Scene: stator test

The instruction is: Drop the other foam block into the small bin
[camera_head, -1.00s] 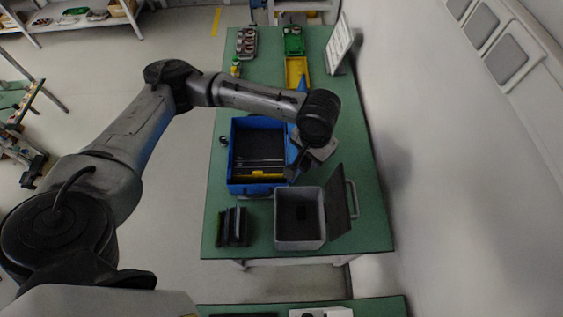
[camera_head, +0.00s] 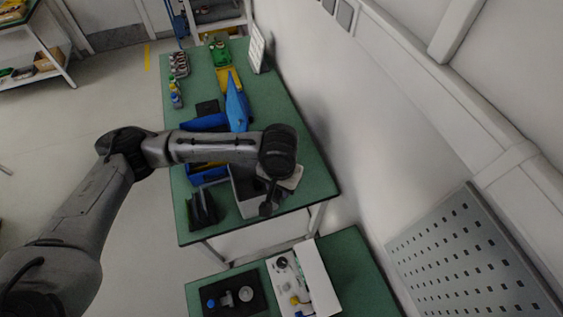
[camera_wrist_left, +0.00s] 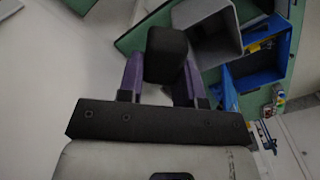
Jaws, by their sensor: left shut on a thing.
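My left gripper (camera_head: 270,200) is shut on a dark foam block. In the left wrist view the black block (camera_wrist_left: 166,55) sits between the two purple fingers (camera_wrist_left: 162,85). The small grey bin (camera_head: 252,208) stands at the near end of the green table, partly hidden by my left arm and gripper. It also shows in the left wrist view (camera_wrist_left: 205,20), beyond the block and to its right. The gripper hangs over or just in front of the bin's right side; the exact height is unclear. The bin's inside is mostly hidden. My right gripper is not in view.
A blue crate (camera_head: 205,176) lies behind the grey bin, mostly under my forearm. A black slotted rack (camera_head: 203,210) stands left of the bin. A second green table (camera_head: 345,255) with a white box and a black tray is nearer. A wall is on the right.

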